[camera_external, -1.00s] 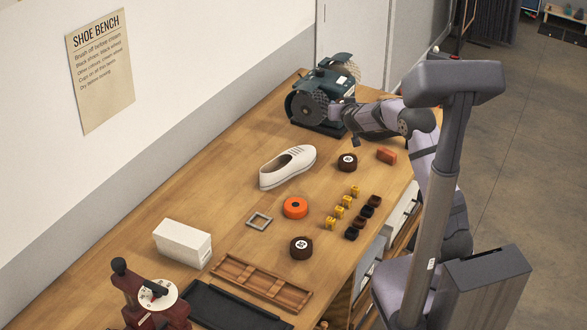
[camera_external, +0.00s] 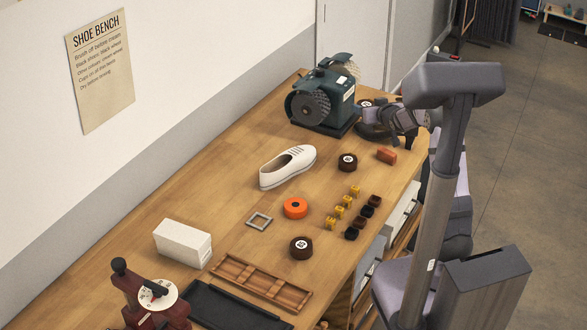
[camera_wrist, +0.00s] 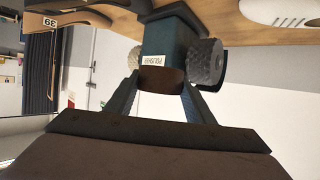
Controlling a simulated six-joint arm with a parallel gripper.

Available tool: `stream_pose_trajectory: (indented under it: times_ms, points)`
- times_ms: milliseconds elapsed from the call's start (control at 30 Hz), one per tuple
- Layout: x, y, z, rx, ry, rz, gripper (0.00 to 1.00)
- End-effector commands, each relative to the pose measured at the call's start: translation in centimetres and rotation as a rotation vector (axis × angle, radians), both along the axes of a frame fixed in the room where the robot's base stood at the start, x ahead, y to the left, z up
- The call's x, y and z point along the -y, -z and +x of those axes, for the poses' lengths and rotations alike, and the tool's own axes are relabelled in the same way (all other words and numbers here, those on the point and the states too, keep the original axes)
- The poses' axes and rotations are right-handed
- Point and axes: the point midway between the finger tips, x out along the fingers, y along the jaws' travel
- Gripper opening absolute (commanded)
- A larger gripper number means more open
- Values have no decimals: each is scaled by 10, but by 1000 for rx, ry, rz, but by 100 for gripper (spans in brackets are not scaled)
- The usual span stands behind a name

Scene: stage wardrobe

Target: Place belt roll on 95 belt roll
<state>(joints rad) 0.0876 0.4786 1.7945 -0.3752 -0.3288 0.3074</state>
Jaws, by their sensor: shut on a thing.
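My gripper (camera_external: 376,119) is at the far right end of the bench, beside the grinder. In the wrist view, its two fingers are shut on a dark brown belt roll (camera_wrist: 162,80), held between the tips. Another brown belt roll (camera_external: 301,248) with a white label lies nearer the front, by the wooden tray. The label numbers are too small to read surely. An orange roll (camera_external: 295,208) lies between them. My gripper is apart from all the rolls on the bench.
The green grinder (camera_external: 325,100) stands close to my gripper.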

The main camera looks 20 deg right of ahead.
Motion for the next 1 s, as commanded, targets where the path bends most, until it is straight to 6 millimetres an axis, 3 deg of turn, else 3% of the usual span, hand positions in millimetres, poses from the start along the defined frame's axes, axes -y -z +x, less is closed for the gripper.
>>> stream_pose_trajectory:
  times_ms: [200,333,833,1000]
  points:
    - [-40,37,-21,-6,-167,3,24]
    - [-65,49,-32,-1,-229,3,24]
    - [-62,50,-31,0,-156,0,24]
    - [-62,66,-31,-4,-156,2,24]
